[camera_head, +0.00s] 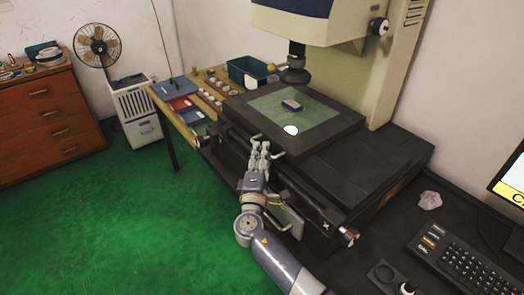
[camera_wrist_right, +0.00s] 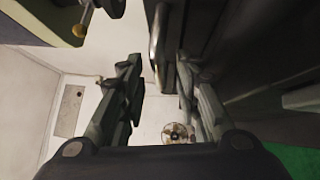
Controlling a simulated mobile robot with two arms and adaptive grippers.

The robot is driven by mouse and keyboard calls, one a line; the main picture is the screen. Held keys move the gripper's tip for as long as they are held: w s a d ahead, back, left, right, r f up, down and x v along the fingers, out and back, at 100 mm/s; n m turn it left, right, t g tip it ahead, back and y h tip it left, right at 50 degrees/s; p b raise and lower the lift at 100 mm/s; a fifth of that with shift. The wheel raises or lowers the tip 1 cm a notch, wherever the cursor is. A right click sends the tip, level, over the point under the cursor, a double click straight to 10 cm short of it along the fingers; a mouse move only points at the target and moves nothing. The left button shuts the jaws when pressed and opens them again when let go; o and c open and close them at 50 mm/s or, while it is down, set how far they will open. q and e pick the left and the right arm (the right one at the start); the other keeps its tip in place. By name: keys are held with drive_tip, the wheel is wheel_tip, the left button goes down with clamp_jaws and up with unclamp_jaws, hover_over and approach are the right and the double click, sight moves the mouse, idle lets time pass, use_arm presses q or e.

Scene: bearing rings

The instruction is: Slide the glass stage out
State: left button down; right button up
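The glass stage (camera_head: 322,111) is a greenish pane in a dark frame (camera_head: 345,128) on the measuring machine, below its lens. A small blue-grey block (camera_head: 291,105) and a bright light spot lie on the glass. My right gripper (camera_head: 262,147) is at the front left side of the stage, just below the frame's edge. In the right wrist view, its two fingers (camera_wrist_right: 160,78) stand apart, with a pale metal bar (camera_wrist_right: 156,45), like a handle, between them. Contact with the bar cannot be told. My left gripper is not in view.
The lens head (camera_head: 295,72) hangs above the stage. A wooden table (camera_head: 166,100) with trays, small parts and a teal bin (camera_head: 247,72) stands behind to the left. A keyboard (camera_head: 455,255) and a crumpled lump (camera_head: 429,200) lie at right. Green floor is free at left.

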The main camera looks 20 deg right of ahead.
drive_tip(key=shift+w+d+r, duration=0.15)
drive_tip(key=shift+w, duration=0.3)
clamp_jaws()
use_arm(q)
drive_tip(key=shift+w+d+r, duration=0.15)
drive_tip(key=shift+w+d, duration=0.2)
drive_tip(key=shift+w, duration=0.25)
use_arm(e)
drive_tip(key=shift+d, duration=0.1)
